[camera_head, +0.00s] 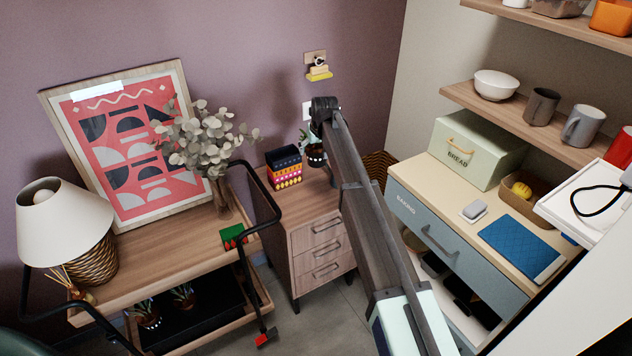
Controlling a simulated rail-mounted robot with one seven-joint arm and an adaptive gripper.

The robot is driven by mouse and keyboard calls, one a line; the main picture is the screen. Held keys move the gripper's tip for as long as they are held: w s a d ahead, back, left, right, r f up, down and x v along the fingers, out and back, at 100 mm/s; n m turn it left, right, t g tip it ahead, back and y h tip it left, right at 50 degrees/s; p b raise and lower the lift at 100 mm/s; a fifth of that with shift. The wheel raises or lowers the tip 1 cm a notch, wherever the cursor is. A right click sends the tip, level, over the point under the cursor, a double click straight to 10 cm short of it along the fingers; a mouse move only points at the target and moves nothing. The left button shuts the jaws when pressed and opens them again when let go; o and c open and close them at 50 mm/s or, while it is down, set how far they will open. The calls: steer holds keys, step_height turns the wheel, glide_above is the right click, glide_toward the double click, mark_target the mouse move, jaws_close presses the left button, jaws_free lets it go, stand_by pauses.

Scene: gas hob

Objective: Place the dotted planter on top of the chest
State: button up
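The chest (322,249) is a small wooden cabinet with three drawers, standing against the back wall in the middle of the head view. A small dark pot with light spots (316,156), which looks like the dotted planter, shows with green leaves at the top right of the chest, beside my arm. It looks upright. My arm partly hides this area, so I cannot tell whether the pot rests on the chest or is held. My arm reaches from the lower right to a dark joint above the chest. My gripper's fingers cannot be made out.
A patterned box (284,168) stands at the chest top's back left. Left is a wooden trolley (180,255) with a lamp (62,225), framed print and vase; potted plants (147,314) sit on its lower shelf. Right are a blue drawer unit (440,235), bread box (478,150) and shelves.

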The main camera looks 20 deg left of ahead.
step_height(320, 180, down, 17)
steer(key=p, duration=0.4)
steer(key=shift+f, duration=0.2)
steer(key=o, duration=1.2)
